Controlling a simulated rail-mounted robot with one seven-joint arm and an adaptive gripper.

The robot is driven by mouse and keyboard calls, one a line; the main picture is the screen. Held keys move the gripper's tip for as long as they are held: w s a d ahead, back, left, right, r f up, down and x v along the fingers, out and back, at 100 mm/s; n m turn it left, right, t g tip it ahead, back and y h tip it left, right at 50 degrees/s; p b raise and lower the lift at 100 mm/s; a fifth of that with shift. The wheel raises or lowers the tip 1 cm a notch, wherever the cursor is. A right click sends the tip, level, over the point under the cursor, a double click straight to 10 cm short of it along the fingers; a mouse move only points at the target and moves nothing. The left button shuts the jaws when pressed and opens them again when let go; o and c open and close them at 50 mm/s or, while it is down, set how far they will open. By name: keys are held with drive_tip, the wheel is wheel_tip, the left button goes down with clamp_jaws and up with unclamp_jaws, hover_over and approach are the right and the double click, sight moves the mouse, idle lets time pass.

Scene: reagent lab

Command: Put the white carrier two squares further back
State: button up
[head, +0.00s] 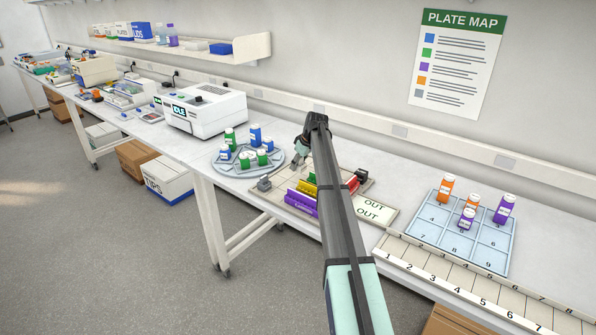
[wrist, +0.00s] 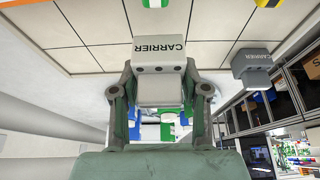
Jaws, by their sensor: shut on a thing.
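The white carrier (wrist: 160,65), lettered CARRIER, is between the two fingers of my gripper (wrist: 160,92) in the wrist view. The gripper is shut on it, with one finger on each side. In the head view my gripper (head: 300,152) is over the back part of the squared board (head: 277,205). My arm hides part of the board, and I cannot make out the white carrier there. A grey carrier (wrist: 252,65) stands apart to the right in the wrist view. It also shows at the board's left corner in the head view (head: 264,184).
Yellow (head: 304,187), purple (head: 301,203) and red (head: 352,183) pieces stand on the board. A round rack (head: 225,166) with green and blue bottles is close on the left. An OUT card (head: 374,209) and a numbered blue tray (head: 434,228) lie to the right.

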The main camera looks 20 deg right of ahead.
sight(298, 178)
drive_tip(key=shift+f+p, duration=0.5)
drive_tip(key=shift+f, duration=1.55)
drive_tip(key=shift+f, duration=0.1)
drive_tip(key=shift+f, duration=0.15)
drive_tip(key=o, duration=1.1)
drive_tip(key=shift+o, duration=0.2)
drive_tip(key=b+v, duration=0.3)
drive_tip(key=v, duration=0.9)
drive_tip(key=shift+r, duration=0.25)
